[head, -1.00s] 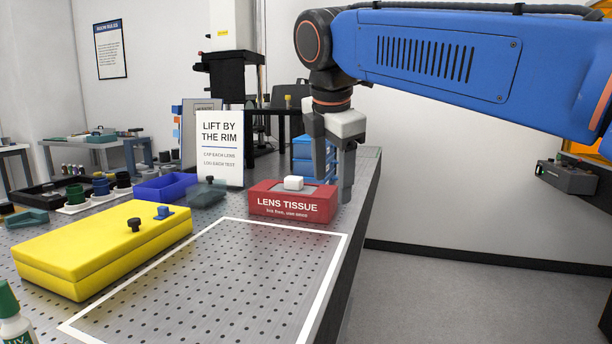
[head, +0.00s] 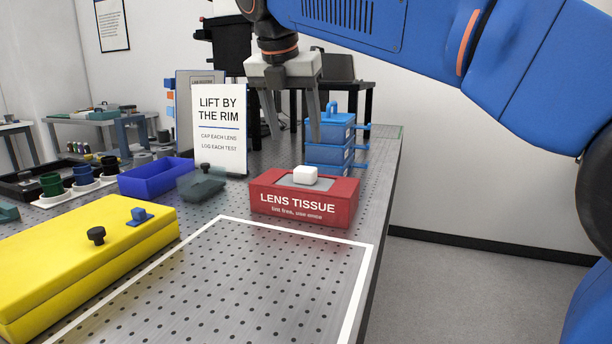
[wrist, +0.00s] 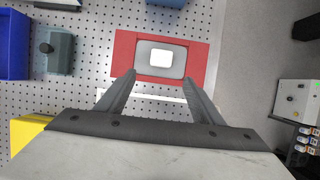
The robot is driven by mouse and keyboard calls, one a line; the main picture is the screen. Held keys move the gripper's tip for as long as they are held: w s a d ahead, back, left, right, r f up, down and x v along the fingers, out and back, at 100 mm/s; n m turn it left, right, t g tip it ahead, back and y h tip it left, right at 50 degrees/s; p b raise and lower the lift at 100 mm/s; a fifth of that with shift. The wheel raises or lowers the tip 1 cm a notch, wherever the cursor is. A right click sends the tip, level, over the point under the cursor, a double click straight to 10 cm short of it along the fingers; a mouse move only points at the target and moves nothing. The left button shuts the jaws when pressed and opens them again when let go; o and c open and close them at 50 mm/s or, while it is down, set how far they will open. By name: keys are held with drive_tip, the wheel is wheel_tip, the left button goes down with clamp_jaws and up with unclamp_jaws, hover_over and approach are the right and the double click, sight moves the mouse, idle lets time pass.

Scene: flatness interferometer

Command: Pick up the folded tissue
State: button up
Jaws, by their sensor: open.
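The folded tissue (head: 305,174) is a small white block on the grey top opening of the red lens tissue box (head: 300,206). In the wrist view the tissue (wrist: 160,57) lies beyond my fingertips, roughly centred between them, inside the box's grey opening. My gripper (head: 294,138) is open and empty in the head view, with its two grey fingers pointing down above the level of the tissue. In the wrist view my gripper's fingertips (wrist: 160,73) are spread wider than the tissue. No contact with tissue or box shows.
A white "Lift by the rim" sign (head: 220,130) stands behind the box at left. Blue stacked drawers (head: 330,142) stand behind it. A grey-green lidded box (head: 200,184), a blue tray (head: 155,179) and a yellow case (head: 80,260) are to the left. The white-outlined area in front is clear.

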sight(304, 169)
drive_tip(key=x, duration=0.6)
drive_tip(key=shift+f, duration=0.15)
drive_tip(key=x, duration=0.4)
drive_tip(key=shift+w+d+r, duration=0.2)
drive_tip(key=shift+w+r, duration=0.05)
drive_tip(key=shift+w, duration=0.1)
drive_tip(key=shift+w+f, duration=0.25)
drive_tip(key=shift+f, duration=0.4)
drive_tip(key=c, duration=1.1)
